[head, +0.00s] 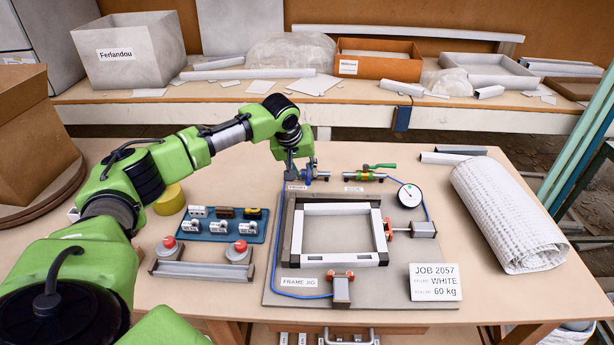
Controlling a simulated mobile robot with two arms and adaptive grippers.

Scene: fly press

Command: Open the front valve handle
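The front valve (318,176) sits at the back left of the grey jig board, behind a small label that seems to read FRONT (297,186). Blue parts show on it, partly hidden by my gripper, so the handle's angle is unclear. My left gripper (291,178) points down right at the valve's left end, over or beside the blue part. I cannot tell whether it touches the handle or whether its fingers are closed. A second valve (350,177) with a green handle (380,166) stands to the right, behind its own label. My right gripper is not in view.
A white frame (330,259) lies in the jig. A gauge (409,195), blue hose and clamps (424,229) surround it. A blue tray (222,236) with small parts and a two-button red station (240,246) are left. A white roll (508,215) lies right.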

